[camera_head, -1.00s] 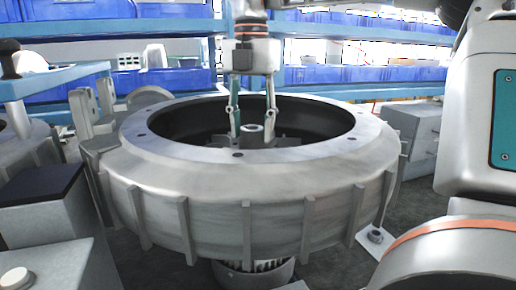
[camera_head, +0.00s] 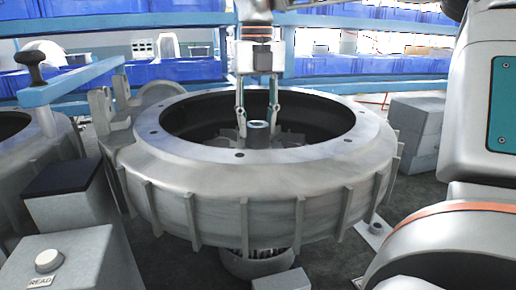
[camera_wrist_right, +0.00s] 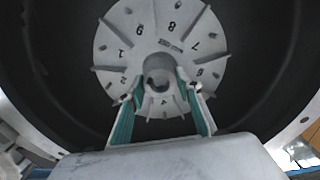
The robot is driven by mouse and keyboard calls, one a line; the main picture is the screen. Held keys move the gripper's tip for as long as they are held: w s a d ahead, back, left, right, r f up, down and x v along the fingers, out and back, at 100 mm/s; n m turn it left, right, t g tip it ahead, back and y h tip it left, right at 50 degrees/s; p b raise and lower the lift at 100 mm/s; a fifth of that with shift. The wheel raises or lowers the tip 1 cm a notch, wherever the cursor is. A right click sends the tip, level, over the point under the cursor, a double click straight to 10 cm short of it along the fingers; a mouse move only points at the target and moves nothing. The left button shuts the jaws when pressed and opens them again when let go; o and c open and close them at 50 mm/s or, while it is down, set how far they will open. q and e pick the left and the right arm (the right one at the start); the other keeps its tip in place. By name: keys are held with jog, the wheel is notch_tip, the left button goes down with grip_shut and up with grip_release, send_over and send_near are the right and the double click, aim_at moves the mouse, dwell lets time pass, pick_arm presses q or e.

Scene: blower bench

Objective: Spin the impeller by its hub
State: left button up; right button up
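The impeller is a light grey disc with radial vanes and printed numbers, seen best in the right wrist view (camera_wrist_right: 120,50). It sits inside the round opening of a grey ribbed housing (camera_head: 215,210). Its raised round hub (camera_head: 258,126) stands at the centre and shows a dark bore in the right wrist view (camera_wrist_right: 158,72). My right gripper (camera_head: 258,122) points down into the opening, with one teal-padded finger on each side of the hub. The fingers are apart, with a visible gap to the hub in the head view. My left gripper is out of view.
The housing rim (camera_head: 325,160) surrounds my right gripper. A grey box with a READ button (camera_head: 48,262) and a dark-topped block (camera_head: 62,180) stand at the left. A grey box (camera_head: 415,130) is at the right. Shelves with blue bins (camera_head: 185,70) line the back.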

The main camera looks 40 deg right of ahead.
jog(key=shift+f+m+b, duration=0.15)
jog(key=shift+m+b, duration=0.45)
jog(key=shift+m, duration=0.3)
jog(key=shift+w+m, duration=0.1)
jog(key=shift+m, duration=0.3)
jog(key=m+b, duration=0.1)
jog(key=m, duration=0.1)
jog(key=shift+m, duration=0.3)
jog(key=o, duration=1.1)
jog(key=shift+r, duration=0.35)
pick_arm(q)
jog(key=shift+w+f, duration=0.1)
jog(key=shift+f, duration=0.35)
pick_arm(e)
notch_tip(320, 180, up, 12)
jog(key=shift+f, duration=0.1)
